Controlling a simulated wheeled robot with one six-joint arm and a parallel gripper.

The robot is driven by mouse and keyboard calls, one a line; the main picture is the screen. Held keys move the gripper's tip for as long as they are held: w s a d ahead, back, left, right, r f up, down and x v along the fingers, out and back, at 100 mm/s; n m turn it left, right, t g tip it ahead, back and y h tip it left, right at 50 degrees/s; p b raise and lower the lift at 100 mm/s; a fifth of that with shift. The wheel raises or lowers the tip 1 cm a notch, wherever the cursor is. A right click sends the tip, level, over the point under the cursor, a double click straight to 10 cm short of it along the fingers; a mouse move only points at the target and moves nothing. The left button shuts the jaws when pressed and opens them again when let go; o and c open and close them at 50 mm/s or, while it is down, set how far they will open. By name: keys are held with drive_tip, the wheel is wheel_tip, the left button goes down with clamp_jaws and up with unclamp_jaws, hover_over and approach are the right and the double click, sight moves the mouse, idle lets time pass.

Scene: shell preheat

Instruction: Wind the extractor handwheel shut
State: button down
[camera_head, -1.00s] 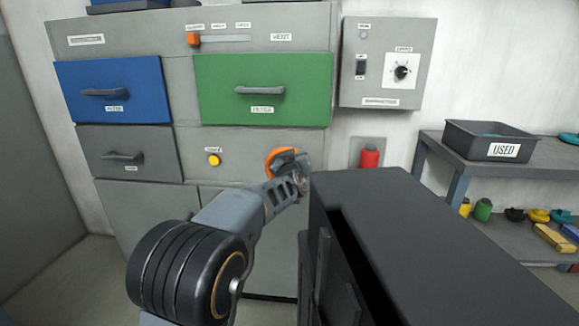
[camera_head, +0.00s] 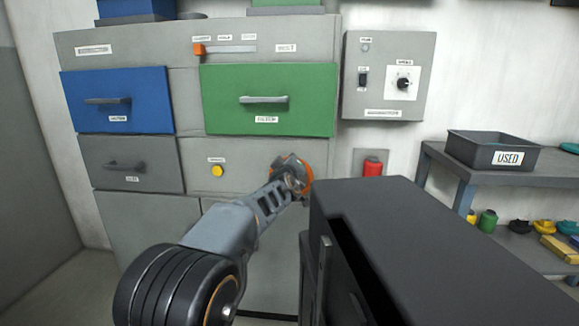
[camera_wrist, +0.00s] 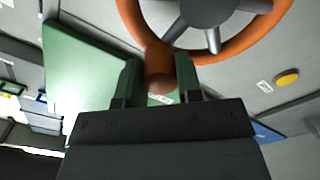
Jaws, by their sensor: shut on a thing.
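The orange handwheel (camera_head: 305,172) is on the grey cabinet front, below the green drawer and partly hidden behind my gripper. The wrist view shows its orange rim (camera_wrist: 238,47), grey spokes and a brown-orange knob (camera_wrist: 158,68) standing out from the rim. My gripper (camera_wrist: 160,80) is shut on the knob, with one dark green finger on each side of it. In the head view my gripper (camera_head: 290,174) reaches the wheel from the lower left.
A dark box-shaped cabinet (camera_head: 420,230) stands close to the right of my arm. A yellow button (camera_head: 217,171) is left of the wheel and a red knob (camera_head: 372,167) is right of it. A green drawer (camera_head: 270,100) with a handle is above. A shelf with a USED bin (camera_head: 490,150) stands at right.

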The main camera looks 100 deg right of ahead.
idle(0.3)
drive_tip(key=c, duration=0.8)
unclamp_jaws()
drive_tip(key=shift+p+v, duration=0.9)
drive_tip(key=shift+v, duration=6)
drive_tip(key=shift+s, duration=0.1)
